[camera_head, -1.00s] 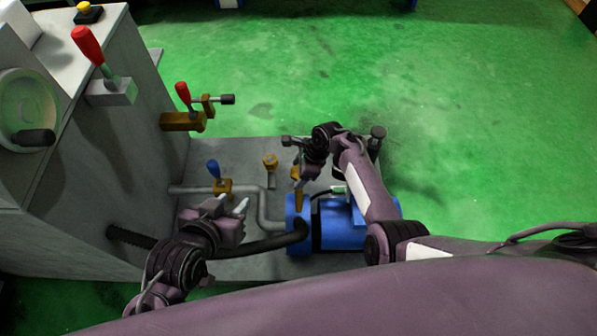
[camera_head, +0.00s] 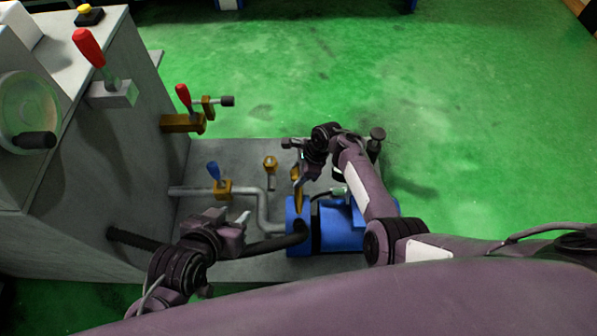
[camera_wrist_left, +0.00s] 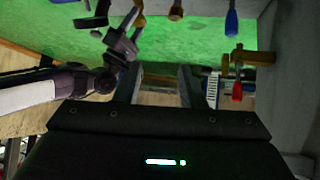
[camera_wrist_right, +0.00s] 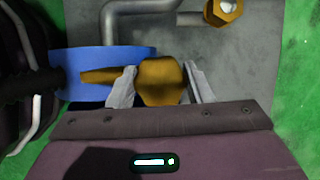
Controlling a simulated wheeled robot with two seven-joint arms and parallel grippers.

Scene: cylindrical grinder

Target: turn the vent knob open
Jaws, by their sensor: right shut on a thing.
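The brass vent knob (camera_wrist_right: 160,84) sits between the two fingers of my right gripper (camera_wrist_right: 161,72) in the right wrist view, with a tapered brass part pointing left over the blue pump body. In the head view the brass part (camera_head: 298,199) stands at the left end of the blue pump (camera_head: 342,226), and my right gripper (camera_head: 300,178) is shut on it from above. The fingers hide part of the knob in the head view. My left gripper (camera_head: 242,220) is empty, left of the pump above the black hose. Its fingers are apart in the left wrist view (camera_wrist_left: 161,80).
A blue-handled valve (camera_head: 216,178) on a grey pipe and a small brass fitting (camera_head: 270,163) stand left of the knob. A red-handled lever (camera_head: 185,97) juts from the grey machine (camera_head: 110,170). Green floor (camera_head: 450,100) lies clear behind and right.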

